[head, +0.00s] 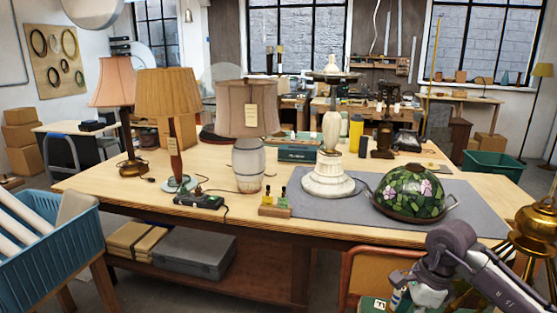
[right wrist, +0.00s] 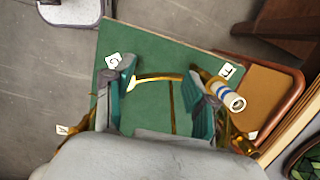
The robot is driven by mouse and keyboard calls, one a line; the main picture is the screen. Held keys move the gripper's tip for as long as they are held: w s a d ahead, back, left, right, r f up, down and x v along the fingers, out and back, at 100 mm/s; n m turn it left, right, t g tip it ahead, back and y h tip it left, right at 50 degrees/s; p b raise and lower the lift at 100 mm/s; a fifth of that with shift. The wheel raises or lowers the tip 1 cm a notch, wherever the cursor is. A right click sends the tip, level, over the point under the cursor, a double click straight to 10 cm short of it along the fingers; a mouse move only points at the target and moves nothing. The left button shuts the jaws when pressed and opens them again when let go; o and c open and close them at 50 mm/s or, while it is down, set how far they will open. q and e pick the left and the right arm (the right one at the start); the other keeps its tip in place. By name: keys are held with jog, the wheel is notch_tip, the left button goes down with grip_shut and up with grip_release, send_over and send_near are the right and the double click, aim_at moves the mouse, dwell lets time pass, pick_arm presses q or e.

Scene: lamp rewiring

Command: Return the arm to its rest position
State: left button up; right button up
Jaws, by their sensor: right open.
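My right arm (head: 465,265) reaches in from the lower right of the head view, in front of the table. In the right wrist view my right gripper (right wrist: 162,95) has its two teal-grey fingers wide apart, with nothing held between them. Beyond the fingers is a green board (right wrist: 140,55) with small white lettered tags. A white-and-blue striped cylinder (right wrist: 231,100) stands beside the right-hand finger. My left gripper is not in view.
The table (head: 120,185) bears several lamps, a stained-glass shade (head: 408,192) and a grey mat (head: 310,208). A brass lamp (head: 537,230) stands close to my right arm. A brown-framed chair (head: 380,265) is by the table's front. A blue crate (head: 50,245) is at left.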

jog(key=s+a+r+m+t+y, duration=0.15)
jog(key=a+y, duration=0.35)
jog(key=a, duration=0.5)
jog(key=s+a+r+m+y, duration=0.1)
jog(key=s+a+r+y, duration=0.1)
jog(key=a+y, duration=0.65)
jog(key=a+r+m+t+y, duration=0.3)
jog(key=a+r+m+t, duration=0.1)
jog(key=r+m+t, duration=0.6)
jog(key=w+d+f+m+t+h, duration=0.1)
jog(key=d+f+m+t+h, duration=0.1)
jog(key=d+m+t+h, duration=0.65)
jog(key=w+d+f+m+h, duration=0.2)
jog(key=m+h, duration=0.3)
jog(key=m, duration=0.8)
jog(key=s+d+f+m+g+h, duration=0.4)
jog(key=d+f+m+g+h, duration=0.15)
jog(key=f+m, duration=0.4)
jog(key=s+f+m+g, duration=0.3)
jog(key=s+f+g, duration=0.4)
jog(key=s, duration=0.5)
jog(key=s+f+m+g, duration=0.3)
jog(key=s+f+g, duration=0.2)
jog(key=s+f, duration=0.45)
notch_tip(320, 180, down, 25)
jog(key=s, duration=0.3)
jog(key=s+d+f+g, duration=0.2)
jog(key=s+d+f, duration=0.1)
jog(key=s+f, duration=1.3)
